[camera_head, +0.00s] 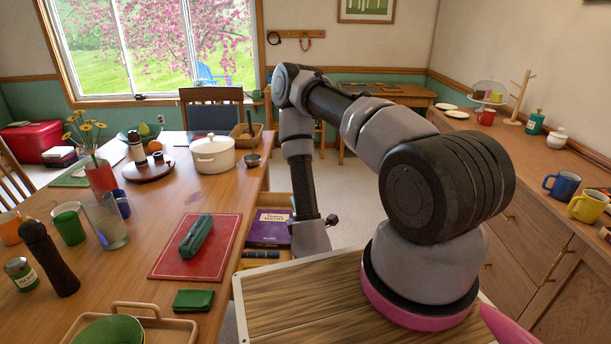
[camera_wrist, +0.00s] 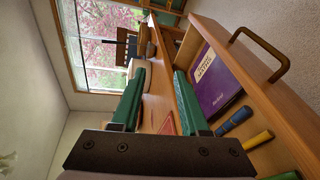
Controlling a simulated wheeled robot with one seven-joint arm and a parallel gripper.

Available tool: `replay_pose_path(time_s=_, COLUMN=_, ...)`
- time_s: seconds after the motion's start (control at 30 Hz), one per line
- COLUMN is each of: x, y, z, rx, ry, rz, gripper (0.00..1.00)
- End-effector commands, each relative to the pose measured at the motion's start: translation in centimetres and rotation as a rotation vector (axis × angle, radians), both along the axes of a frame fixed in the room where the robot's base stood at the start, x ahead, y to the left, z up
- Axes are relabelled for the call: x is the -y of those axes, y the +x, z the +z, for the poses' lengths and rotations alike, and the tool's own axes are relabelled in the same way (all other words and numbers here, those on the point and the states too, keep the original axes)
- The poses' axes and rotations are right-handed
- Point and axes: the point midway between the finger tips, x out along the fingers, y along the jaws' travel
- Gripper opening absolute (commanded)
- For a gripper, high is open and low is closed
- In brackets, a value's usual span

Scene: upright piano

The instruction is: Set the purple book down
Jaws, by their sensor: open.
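The purple book (camera_head: 269,229) lies flat, cover up, inside an open wooden drawer (camera_head: 278,200) under the table's right edge. In the wrist view the book (camera_wrist: 216,82) lies in the drawer (camera_wrist: 240,55), to the right of my gripper (camera_wrist: 159,74). My gripper's two green fingers are apart with nothing between them, and the book is clear of them. In the head view my arm hangs down beside the drawer, and the fingers cannot be made out.
Blue (camera_wrist: 235,121) and yellow (camera_wrist: 258,139) cylinders lie in the drawer near the book. The drawer's handle (camera_wrist: 270,58) sticks out at its front. A red mat (camera_head: 172,262) with a green case (camera_head: 195,236) lies on the table above. A white pot (camera_head: 213,155) stands farther back.

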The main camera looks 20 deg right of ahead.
Motion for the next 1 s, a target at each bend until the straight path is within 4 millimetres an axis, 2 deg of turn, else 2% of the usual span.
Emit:
replay_pose_path(time_s=0.07, x=0.0, y=0.0, z=0.1, rx=0.001, ry=0.0, rz=0.002, gripper=0.45)
replay_pose_path(time_s=0.17, x=-0.8, y=0.9, z=1.2, rx=0.023, ry=0.008, rz=0.037, gripper=0.45)
replay_pose_path(time_s=0.27, x=-3.3, y=3.2, z=4.6, rx=0.087, ry=0.024, rz=0.15, gripper=0.45)
replay_pose_path(time_s=0.37, x=-7.3, y=5.7, z=10.5, rx=0.197, ry=0.031, rz=0.339, gripper=0.45)
replay_pose_path(time_s=0.4, x=-9.0, y=6.3, z=13.3, rx=0.25, ry=0.024, rz=0.428, gripper=0.45)
replay_pose_path(time_s=0.47, x=-11.4, y=6.6, z=17.5, rx=0.333, ry=0.002, rz=0.56, gripper=0.45)
replay_pose_path(time_s=0.53, x=-13.9, y=6.2, z=22.3, rx=0.432, ry=-0.042, rz=0.714, gripper=0.45)
replay_pose_path(time_s=0.6, x=-16.1, y=4.8, z=26.7, rx=0.534, ry=-0.104, rz=0.864, gripper=0.45)
replay_pose_path(time_s=0.67, x=-17.7, y=3.1, z=30.2, rx=0.623, ry=-0.17, rz=0.988, gripper=0.45)
replay_pose_path(time_s=0.7, x=-18.5, y=1.8, z=32.3, rx=0.683, ry=-0.223, rz=1.069, gripper=0.45)
replay_pose_path(time_s=0.8, x=-19.9, y=-2.2, z=36.5, rx=0.827, ry=-0.378, rz=1.263, gripper=0.45)
replay_pose_path(time_s=0.9, x=-20.3, y=-6.6, z=39.4, rx=0.969, ry=-0.571, rz=1.44, gripper=0.45)
replay_pose_path(time_s=1.0, x=-19.8, y=-10.8, z=40.9, rx=1.099, ry=-0.799, rz=1.601, gripper=0.45)
